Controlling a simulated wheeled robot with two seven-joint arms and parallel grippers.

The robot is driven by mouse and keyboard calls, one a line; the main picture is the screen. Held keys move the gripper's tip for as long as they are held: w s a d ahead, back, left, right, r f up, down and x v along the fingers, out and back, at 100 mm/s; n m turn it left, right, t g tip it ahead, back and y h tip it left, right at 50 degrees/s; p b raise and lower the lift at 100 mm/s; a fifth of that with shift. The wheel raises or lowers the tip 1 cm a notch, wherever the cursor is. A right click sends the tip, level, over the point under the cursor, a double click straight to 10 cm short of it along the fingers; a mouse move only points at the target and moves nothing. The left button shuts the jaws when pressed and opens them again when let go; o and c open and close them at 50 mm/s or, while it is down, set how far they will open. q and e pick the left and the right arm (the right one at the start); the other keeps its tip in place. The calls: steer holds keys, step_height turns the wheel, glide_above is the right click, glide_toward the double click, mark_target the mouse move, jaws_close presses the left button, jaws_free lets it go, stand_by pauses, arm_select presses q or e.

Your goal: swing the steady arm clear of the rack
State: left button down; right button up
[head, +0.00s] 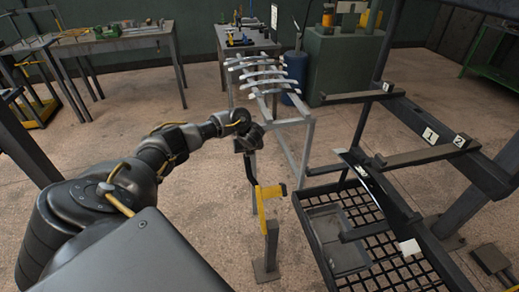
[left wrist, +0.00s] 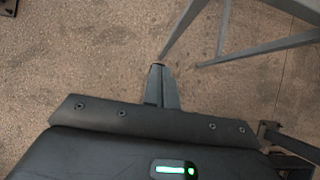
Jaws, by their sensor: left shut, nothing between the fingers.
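The steady arm (head: 262,207) is a yellow bar with a short side piece and a dark end, on a grey post with a flat floor plate. It stands in the middle of the head view, left of the dark rack (head: 297,202). My left gripper (head: 253,176) hangs just above and left of the yellow bar, its dark fingers pointing down; I cannot tell if it touches. The left wrist view shows its fingers (left wrist: 159,82) shut with nothing between them, above bare floor. My right gripper is not in view.
The rack has arms numbered 1 and 2 (head: 430,152), a black grid base and a leaning dark strip (head: 375,180). A grey stand (head: 305,140) with several curved spring leaves (head: 265,74) is behind my gripper. The floor left of the post is clear.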

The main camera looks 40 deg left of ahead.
arm_select(q)
steer(key=shift+w+a+f, duration=0.1)
steer(key=shift+w+a, duration=0.15)
steer(key=shift+a, duration=0.05)
steer(key=shift+s+d+r+p, duration=0.35)
steer(key=shift+d+p, duration=0.25)
steer(key=shift+p, duration=0.2)
steer(key=s+d+p, duration=0.1)
steer(key=d+p, duration=0.1)
steer(key=shift+s+d+p, duration=0.15)
steer(key=shift+s+p, duration=0.2)
steer(key=shift+s, duration=0.05)
steer(key=shift+s+d+f+p, duration=0.25)
steer(key=shift+s+d+p, duration=0.25)
steer(key=shift+d, duration=0.2)
